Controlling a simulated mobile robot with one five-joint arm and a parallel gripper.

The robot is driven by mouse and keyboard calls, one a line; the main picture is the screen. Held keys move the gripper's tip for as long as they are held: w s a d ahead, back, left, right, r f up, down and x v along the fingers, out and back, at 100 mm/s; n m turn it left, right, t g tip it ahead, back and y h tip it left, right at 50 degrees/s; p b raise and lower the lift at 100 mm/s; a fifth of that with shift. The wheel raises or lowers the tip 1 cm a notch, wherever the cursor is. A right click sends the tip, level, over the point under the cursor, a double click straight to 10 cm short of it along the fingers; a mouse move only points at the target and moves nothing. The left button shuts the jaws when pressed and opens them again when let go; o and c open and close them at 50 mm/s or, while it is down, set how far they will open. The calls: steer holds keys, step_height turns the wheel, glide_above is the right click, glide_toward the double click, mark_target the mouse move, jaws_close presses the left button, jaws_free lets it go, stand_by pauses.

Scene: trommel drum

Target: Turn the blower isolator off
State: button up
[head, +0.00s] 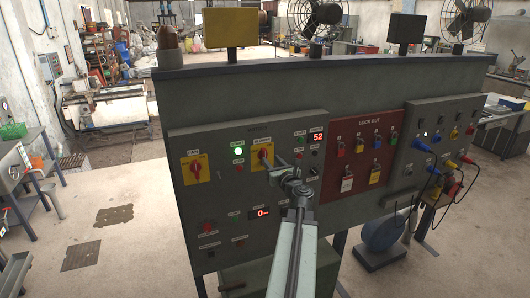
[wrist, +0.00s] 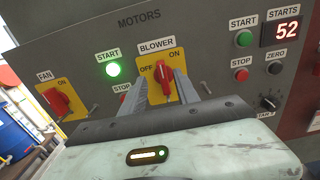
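The blower isolator is a red rotary handle (wrist: 162,82) on a yellow plate, under the label BLOWER, with OFF marked at left and ON at upper right. In the wrist view the handle looks roughly upright; I cannot tell surely which mark it points to. My gripper (wrist: 165,90) is open, with one grey finger on each side of the handle and visible gaps between. I cannot tell how deep the fingers reach. In the head view the yellow blower plate (head: 258,154) is partly hidden behind my gripper (head: 282,170).
A similar red fan isolator (wrist: 57,102) is at left. A lit green start button (wrist: 113,70) is between them, above a partly hidden red stop button (wrist: 124,99). A counter (wrist: 287,31) reads 52. A red lock-out board (head: 361,150) is to the right.

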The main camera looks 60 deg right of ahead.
mark_target(265, 153)
steer(key=x, duration=0.7)
steer(key=shift+w+d, duration=0.2)
steer(key=shift+d, duration=0.1)
jaws_close()
steer(key=shift+s, duration=0.15)
steer(key=shift+a, duration=0.1)
